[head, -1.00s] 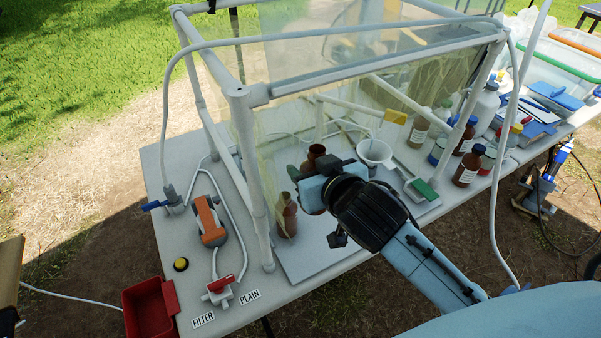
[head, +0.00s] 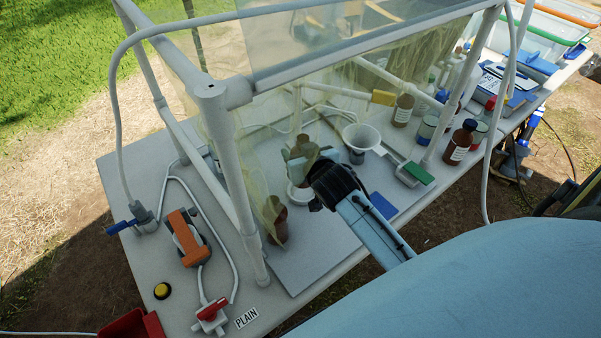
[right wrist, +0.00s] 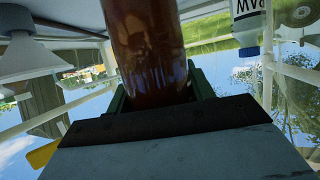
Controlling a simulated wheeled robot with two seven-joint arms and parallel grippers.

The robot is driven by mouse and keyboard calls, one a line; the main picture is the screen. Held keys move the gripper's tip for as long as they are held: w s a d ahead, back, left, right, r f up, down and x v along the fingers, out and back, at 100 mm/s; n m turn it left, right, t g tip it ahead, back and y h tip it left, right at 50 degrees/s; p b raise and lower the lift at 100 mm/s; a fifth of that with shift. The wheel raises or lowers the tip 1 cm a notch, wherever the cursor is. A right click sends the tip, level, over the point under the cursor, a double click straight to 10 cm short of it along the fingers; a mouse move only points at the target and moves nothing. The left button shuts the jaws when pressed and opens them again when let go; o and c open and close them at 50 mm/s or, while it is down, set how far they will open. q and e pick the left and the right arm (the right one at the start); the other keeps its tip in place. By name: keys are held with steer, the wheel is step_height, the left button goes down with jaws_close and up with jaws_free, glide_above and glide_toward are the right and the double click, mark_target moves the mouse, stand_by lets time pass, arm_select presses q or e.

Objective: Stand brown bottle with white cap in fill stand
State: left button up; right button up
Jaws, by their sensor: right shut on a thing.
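My right gripper (head: 312,163) reaches into the framed enclosure and is shut on a brown bottle (right wrist: 150,45). In the head view the bottle (head: 302,146) shows pale through the yellowish film, seemingly upright. I cannot make out a white cap on it. A white round holder (head: 299,193), which may be the fill stand, shows just below the held bottle; whether they touch is unclear. A second brown bottle (head: 277,222) stands at the enclosure's near left, partly behind film. My left gripper is not in view.
A white funnel (head: 361,137) stands right of my gripper. The enclosure's white posts (head: 228,165) and film surround the work area. An orange pump (head: 187,238) and a red-handled valve (head: 210,311) lie left. Brown bottles (head: 460,142) stand at right.

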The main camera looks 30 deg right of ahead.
steer(key=shift+f, duration=0.75)
step_height(320, 180, down, 4)
steer(key=shift+r+b, duration=0.2)
steer(key=shift+b, duration=0.45)
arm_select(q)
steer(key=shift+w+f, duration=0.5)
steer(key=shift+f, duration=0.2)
arm_select(e)
steer(key=shift+r, duration=0.1)
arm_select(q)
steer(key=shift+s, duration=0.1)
arm_select(e)
steer(key=o, duration=0.7)
steer(key=shift+f, duration=0.25)
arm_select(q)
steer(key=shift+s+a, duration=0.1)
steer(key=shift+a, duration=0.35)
arm_select(e)
steer(key=o, duration=0.5)
steer(key=shift+c, duration=0.2)
